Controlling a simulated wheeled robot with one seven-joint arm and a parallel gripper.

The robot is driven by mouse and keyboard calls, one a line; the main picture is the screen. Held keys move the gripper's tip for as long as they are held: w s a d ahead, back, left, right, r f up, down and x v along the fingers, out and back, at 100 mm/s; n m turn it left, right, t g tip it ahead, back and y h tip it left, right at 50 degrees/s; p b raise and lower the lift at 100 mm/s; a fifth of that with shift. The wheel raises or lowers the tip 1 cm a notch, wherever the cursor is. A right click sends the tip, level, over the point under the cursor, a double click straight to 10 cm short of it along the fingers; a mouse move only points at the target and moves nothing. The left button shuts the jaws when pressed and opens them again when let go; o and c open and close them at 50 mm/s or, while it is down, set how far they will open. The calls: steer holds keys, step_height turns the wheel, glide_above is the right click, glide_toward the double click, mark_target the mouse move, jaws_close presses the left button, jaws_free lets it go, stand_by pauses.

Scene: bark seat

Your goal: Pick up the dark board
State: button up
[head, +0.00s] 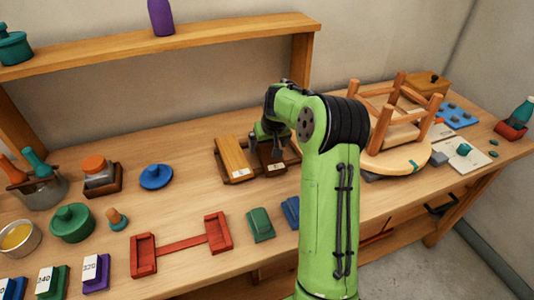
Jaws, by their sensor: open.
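The dark board (268,162) is a dark brown piece with a white label at its near end. It lies in a low wooden rack on the bench, right of a lighter yellow-brown board (234,156). My gripper (275,151) is over the dark board, pointing down and open. My wrist and arm cover part of the board's far end and right side. Whether the fingers touch the board cannot be told from this view.
A red two-ended holder (180,245) and green block (260,224) are in front. A blue knobbed disc (156,176) is left. An upturned stool (398,145) on a round base stands right. A wooden shelf (160,42) spans the back.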

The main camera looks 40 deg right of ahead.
steer(key=shift+x, duration=1.1)
steer(key=shift+r, duration=0.1)
